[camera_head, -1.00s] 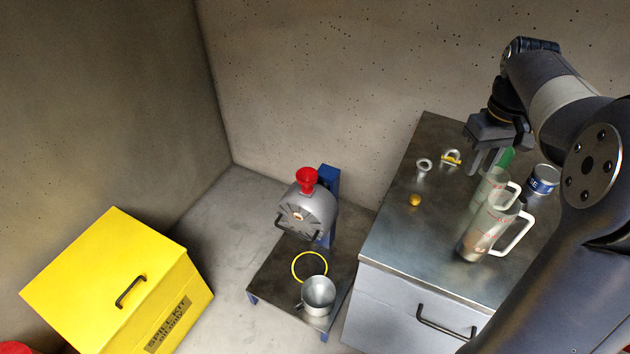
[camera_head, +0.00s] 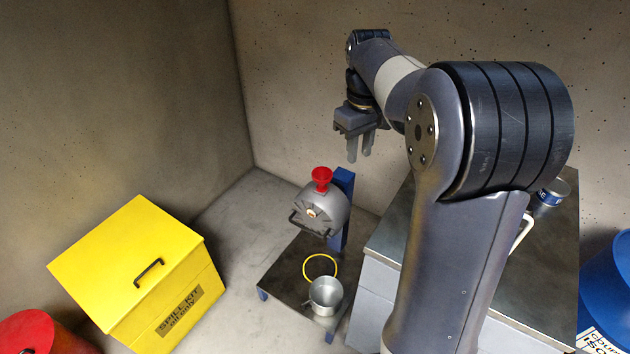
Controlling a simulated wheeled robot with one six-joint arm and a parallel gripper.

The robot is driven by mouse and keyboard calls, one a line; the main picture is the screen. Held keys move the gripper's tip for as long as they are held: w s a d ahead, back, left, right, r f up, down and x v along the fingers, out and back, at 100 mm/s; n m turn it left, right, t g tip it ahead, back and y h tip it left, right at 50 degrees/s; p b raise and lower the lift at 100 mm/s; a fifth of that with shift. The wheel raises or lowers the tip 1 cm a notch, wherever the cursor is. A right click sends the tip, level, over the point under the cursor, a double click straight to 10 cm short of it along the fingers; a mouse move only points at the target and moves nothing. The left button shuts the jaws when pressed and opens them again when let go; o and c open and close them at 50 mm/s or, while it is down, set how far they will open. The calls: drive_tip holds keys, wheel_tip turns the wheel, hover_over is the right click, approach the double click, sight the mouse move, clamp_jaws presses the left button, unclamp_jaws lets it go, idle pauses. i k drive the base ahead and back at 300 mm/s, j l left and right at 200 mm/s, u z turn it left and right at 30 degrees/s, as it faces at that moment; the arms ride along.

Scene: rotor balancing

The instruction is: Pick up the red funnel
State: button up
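The red funnel (camera_head: 321,177) stands upright on top of a grey rounded rotor housing (camera_head: 326,203), which is held by a blue post (camera_head: 341,236). My gripper (camera_head: 359,158) points downward, above and to the right of the funnel in the picture. Its two fingers are apart with a narrow gap and nothing shows between them. The gripper does not touch the funnel.
Below the housing, a dark stand plate (camera_head: 280,278) bears a yellow ring (camera_head: 320,262) and a metal pot (camera_head: 326,297). A yellow spill kit box (camera_head: 125,255) stands left. My arm hides much of the metal-topped cabinet (camera_head: 549,280). A blue drum (camera_head: 610,285) is at right.

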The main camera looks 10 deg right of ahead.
sight(322, 175)
drive_tip(key=i+j+z, duration=0.25)
drive_tip(key=j+z, duration=0.25)
drive_tip(key=i+j+z, duration=0.25)
drive_tip(key=j+z, duration=0.25)
drive_tip(key=j, duration=0.15)
